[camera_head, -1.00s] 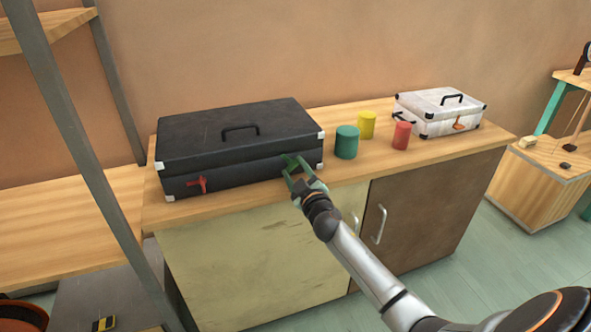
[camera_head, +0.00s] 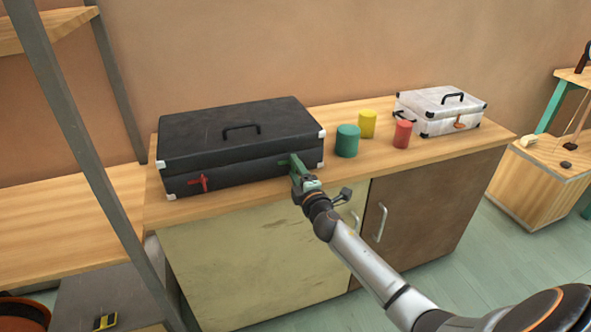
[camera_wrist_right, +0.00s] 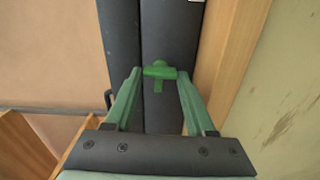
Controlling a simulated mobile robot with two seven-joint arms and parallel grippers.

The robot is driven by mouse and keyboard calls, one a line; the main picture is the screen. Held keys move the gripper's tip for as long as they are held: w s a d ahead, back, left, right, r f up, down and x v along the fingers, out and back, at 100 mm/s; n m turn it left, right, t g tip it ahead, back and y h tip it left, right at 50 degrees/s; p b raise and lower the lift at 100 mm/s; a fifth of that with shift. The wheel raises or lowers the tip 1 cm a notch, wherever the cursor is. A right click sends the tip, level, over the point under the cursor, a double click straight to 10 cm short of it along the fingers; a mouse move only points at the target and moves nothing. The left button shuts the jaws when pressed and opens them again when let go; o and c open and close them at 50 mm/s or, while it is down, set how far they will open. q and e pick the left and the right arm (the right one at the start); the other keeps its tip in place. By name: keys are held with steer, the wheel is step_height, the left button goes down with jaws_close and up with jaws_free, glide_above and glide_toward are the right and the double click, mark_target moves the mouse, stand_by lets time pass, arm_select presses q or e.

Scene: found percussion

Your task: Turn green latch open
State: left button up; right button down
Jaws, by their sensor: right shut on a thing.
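The black case (camera_head: 225,140) lies closed on the wooden counter, with a red latch (camera_head: 200,184) on the left of its front. The green latch is on the right of the front, mostly covered by my gripper in the head view. My left gripper is not in view.
Green (camera_head: 347,141), yellow (camera_head: 367,124) and red (camera_head: 402,134) cylinders stand right of the black case. A white case (camera_head: 436,116) sits further right on the counter (camera_head: 376,160). A grey shelf post (camera_head: 75,130) rises at the left.

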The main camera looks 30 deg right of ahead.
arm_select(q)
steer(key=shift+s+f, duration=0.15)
arm_select(e)
steer(key=shift+n, duration=0.4)
steer(key=shift+c, duration=1.2)
jaws_free()
steer(key=shift+s+a, duration=0.15)
steer(key=shift+s, duration=0.4)
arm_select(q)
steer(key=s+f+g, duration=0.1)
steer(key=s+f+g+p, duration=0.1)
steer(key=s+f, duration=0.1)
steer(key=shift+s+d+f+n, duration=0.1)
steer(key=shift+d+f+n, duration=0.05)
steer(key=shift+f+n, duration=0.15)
arm_select(e)
steer(key=v, duration=1.1)
steer(key=shift+s, duration=0.2)
